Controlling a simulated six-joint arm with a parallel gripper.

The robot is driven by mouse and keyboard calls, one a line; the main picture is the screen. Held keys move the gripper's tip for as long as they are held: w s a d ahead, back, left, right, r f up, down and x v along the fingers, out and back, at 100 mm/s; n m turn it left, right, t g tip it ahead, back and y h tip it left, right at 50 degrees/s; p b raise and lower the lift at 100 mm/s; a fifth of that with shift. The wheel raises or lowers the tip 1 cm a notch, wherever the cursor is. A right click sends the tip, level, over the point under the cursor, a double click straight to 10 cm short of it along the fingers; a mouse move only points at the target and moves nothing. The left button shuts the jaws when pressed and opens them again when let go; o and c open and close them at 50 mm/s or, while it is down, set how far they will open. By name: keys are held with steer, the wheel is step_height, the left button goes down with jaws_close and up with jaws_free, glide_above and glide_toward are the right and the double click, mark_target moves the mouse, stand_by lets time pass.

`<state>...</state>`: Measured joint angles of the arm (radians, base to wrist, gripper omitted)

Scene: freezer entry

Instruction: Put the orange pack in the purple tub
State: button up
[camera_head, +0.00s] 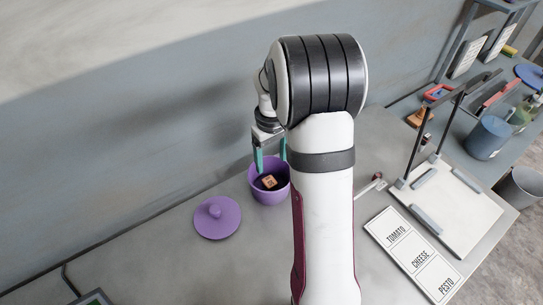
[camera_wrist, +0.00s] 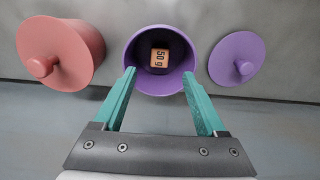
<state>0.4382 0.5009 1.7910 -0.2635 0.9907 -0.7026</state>
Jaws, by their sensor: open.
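The orange pack (camera_head: 269,182) lies inside the purple tub (camera_head: 270,198), near its bottom. In the wrist view the pack (camera_wrist: 160,56), marked "50 g", shows within the tub (camera_wrist: 158,86), clear of the finger tips. My gripper (camera_head: 270,154) is open and empty, with its green fingers pointing down at the tub. In the wrist view the tips of my gripper (camera_wrist: 158,73) stand apart at either side of the tub's opening. I cannot tell whether they touch the rim.
The purple lid (camera_head: 217,217) lies on the counter left of the tub. A red tub with its lid on (camera_wrist: 62,55) stands on the tub's other side, hidden behind my arm in the head view. A label card (camera_head: 413,253) and white board (camera_head: 447,205) lie right.

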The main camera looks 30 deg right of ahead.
steer(key=s+a+r+m+y, duration=0.1)
steer(key=s+a+r+m, duration=0.1)
steer(key=s+a+r, duration=0.45)
steer(key=s+a+r+m, duration=0.1)
steer(key=s+a+r, duration=0.3)
steer(key=s+a, duration=0.4)
steer(key=s+a+m, duration=0.2)
steer(key=s+a, duration=0.4)
steer(key=s, duration=0.3)
steer(key=shift+f+m+y, duration=0.3)
steer(key=shift+f+y, duration=0.1)
steer(key=shift+o, duration=0.6)
steer(key=o, duration=0.3)
steer(key=w+d+r+m, duration=0.3)
steer(key=w, duration=0.4)
steer(key=shift+w+d+r, duration=0.15)
steer(key=shift+w+r, duration=0.05)
steer(key=w+d+m+h, duration=0.2)
steer(key=w+d+m, duration=0.7)
steer(key=w+d, duration=0.8)
step_height(320, 180, down, 9)
steer(key=shift+s+d+r, duration=0.15)
steer(key=shift+s, duration=0.1)
